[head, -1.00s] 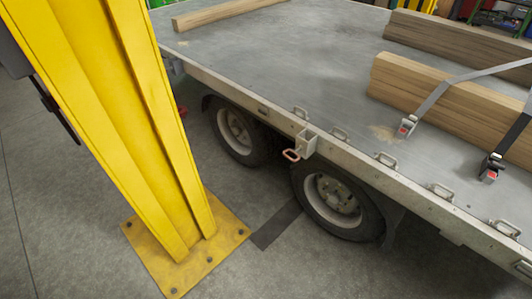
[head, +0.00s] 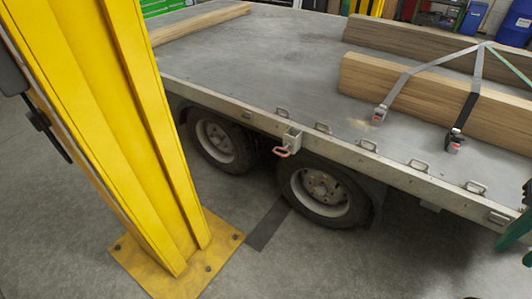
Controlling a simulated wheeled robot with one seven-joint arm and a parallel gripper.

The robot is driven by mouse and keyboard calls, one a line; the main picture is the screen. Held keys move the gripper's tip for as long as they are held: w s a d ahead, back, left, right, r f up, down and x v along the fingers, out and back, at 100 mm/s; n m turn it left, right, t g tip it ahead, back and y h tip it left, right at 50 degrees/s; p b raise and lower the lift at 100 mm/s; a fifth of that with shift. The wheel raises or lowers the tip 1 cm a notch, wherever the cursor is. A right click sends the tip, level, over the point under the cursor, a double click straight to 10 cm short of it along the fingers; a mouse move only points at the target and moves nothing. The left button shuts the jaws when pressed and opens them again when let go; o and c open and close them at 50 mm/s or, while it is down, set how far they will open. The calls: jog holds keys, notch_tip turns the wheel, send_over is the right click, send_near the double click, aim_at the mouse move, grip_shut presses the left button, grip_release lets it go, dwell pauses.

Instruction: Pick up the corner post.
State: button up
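No corner post that I can identify for certain shows in the head view. The flatbed trailer (head: 240,72) stands across the middle, with a grey deck and a pale side rail. A metal bracket (head: 291,138) with a reddish handle (head: 282,152) is fixed to the near side rail, above the gap between the two wheels. My gripper is not in view.
A large yellow steel column (head: 120,130) on a bolted base plate (head: 222,238) stands close at left. Timber beams (head: 440,90) lie strapped on the deck. A green object (head: 515,238) cuts in at the right edge. Grey floor (head: 340,265) in front is clear.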

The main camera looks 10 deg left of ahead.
jog(key=shift+a, duration=0.2)
jog(key=o, duration=0.6)
jog(key=shift+c, duration=0.2)
